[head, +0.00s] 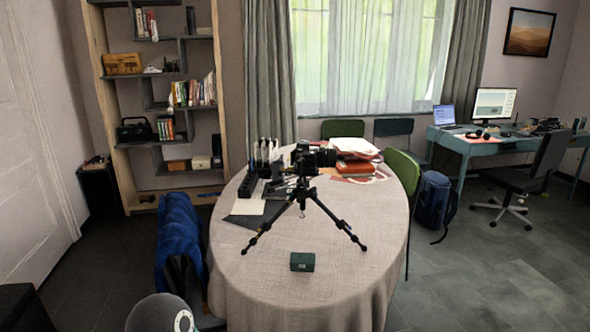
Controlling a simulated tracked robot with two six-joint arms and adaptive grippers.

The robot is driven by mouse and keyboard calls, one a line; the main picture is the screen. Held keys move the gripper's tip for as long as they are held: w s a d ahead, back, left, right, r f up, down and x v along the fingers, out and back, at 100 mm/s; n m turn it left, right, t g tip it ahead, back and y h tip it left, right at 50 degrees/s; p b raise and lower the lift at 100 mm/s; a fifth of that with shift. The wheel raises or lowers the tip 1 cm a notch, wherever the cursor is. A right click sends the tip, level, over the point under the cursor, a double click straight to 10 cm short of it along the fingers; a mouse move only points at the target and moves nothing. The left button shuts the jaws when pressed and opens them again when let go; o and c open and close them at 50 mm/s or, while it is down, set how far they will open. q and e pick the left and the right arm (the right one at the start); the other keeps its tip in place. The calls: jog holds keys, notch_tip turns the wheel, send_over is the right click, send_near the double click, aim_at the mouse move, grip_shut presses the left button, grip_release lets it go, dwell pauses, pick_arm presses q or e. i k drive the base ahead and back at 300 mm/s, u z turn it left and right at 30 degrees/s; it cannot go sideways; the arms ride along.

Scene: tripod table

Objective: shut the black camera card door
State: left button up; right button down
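The black camera (320,157) sits on top of a small black tripod (303,194) that stands with spread legs on the oval table (345,290). The camera is small and dark in the head view. Its card door cannot be made out, so I cannot tell whether it is open or shut. Neither of my grippers is in view. A rounded grey part of what looks like my own arm (161,314) shows at the bottom edge, left of the table.
A small dark green box (302,262) lies in front of the tripod. Black gear (256,184) and papers crowd the table's left side; a red-orange stack (355,148) is behind right. A blue-draped chair (178,240) stands left, a green chair (402,170) right. The table's front is mostly clear.

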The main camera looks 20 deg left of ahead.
aim_at(299, 165)
jog(key=u, duration=0.05)
jog(key=i, duration=0.9)
